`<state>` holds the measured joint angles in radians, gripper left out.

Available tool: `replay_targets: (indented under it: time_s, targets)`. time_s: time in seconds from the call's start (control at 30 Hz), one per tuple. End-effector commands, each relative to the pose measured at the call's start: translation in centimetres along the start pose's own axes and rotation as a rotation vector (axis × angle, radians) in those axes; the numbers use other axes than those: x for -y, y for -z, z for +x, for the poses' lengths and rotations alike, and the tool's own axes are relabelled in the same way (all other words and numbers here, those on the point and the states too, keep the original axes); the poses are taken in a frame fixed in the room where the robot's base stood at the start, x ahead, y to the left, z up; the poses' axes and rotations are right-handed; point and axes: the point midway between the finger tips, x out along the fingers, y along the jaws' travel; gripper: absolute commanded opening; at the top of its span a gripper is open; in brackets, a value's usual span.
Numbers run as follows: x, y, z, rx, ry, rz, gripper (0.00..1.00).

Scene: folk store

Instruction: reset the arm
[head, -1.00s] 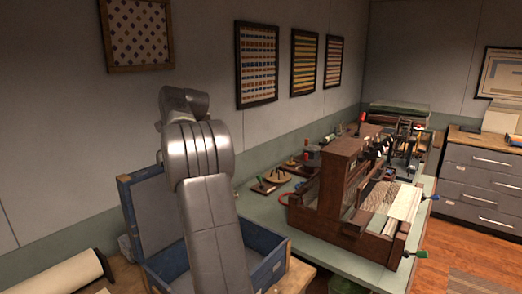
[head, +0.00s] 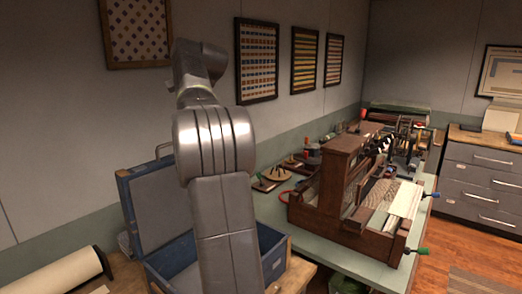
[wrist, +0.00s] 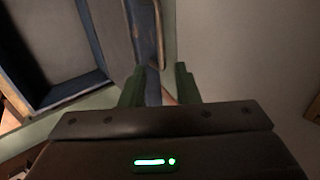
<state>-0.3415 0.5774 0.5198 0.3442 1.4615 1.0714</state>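My arm stands upright in the middle of the head view, in front of the open blue case (head: 277,262). My gripper (wrist: 160,82) shows in the wrist view with its two green fingers apart and nothing seen between them. In the head view the gripper is not visible. The case's raised lid (head: 155,210) is left of my arm, with a handle on its top edge. In the wrist view the case (wrist: 88,90) is at the upper left, and the lid's handle (wrist: 158,35) is beyond the fingers.
A wooden loom-like machine (head: 335,190) stands on the green table (head: 345,258) to the right, with small tools around it. A pale roll (head: 65,275) lies at the lower left. Framed pictures (head: 257,62) hang on the wall. Grey drawers (head: 480,185) stand at the far right.

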Motion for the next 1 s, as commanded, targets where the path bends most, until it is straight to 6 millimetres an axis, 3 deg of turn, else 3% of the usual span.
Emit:
replay_targets:
  time_s: [0.03,0.1,0.7,1.0]
  targets:
    - [0.0,0.1,-1.1,-0.003,0.004,0.0,0.28]
    - [-0.1,-0.1,1.1,0.004,-0.005,0.001,0.28]
    - [0.1,0.0,13.0,0.001,-0.001,-0.001,0.28]
    - [-1.0,0.0,12.2,-0.001,0.038,-0.001,0.28]
